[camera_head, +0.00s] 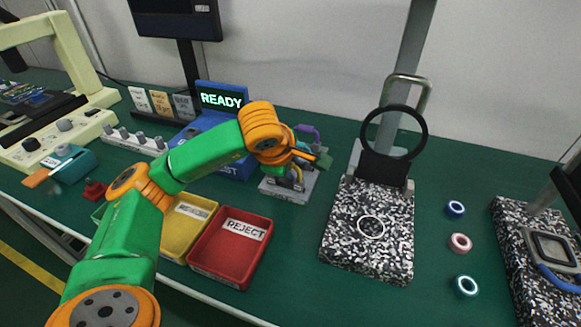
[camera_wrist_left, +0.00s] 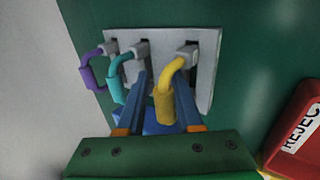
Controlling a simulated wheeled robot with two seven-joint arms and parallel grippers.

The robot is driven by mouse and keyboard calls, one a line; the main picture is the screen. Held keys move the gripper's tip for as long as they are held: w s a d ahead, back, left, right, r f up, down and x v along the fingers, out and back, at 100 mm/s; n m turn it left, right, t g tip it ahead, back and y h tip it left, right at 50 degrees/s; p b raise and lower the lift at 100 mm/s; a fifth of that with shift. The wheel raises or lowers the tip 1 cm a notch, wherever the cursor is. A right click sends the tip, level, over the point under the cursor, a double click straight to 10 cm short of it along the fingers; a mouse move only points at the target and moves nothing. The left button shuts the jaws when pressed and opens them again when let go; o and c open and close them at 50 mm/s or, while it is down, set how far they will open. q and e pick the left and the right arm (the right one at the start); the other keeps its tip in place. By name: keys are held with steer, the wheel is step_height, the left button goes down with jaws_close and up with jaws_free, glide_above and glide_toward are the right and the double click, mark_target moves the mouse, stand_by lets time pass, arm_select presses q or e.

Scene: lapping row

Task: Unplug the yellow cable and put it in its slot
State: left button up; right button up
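The yellow cable (camera_wrist_left: 170,85) is a short bent lead with a thick yellow sleeve and a grey end piece, which sits at the grey block (camera_wrist_left: 205,75). It also shows in the head view (camera_head: 298,175), partly hidden, on the same block (camera_head: 285,190). A teal cable (camera_wrist_left: 118,75) and a purple cable (camera_wrist_left: 90,67) sit on the block beside it. My left gripper (camera_wrist_left: 161,88) is open, its fingers on either side of the yellow sleeve, with a gap visible on the left. In the head view my left gripper (camera_head: 308,157) is above the block. My right gripper is not in view.
A blue tester (camera_head: 222,99) reading READY stands behind my left arm. A red REJECT tray (camera_head: 232,262) and a yellow tray (camera_head: 180,232) lie in front. A speckled stand (camera_head: 345,245) with a black ring is to the right, with several small rings beyond.

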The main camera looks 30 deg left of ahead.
arm_select(q)
steer(key=shift+s+d+f, duration=0.1)
steer(key=shift+s+f, duration=0.05)
steer(key=shift+f, duration=0.15)
steer(key=v, duration=0.7)
steer(key=shift+r+p, duration=0.3)
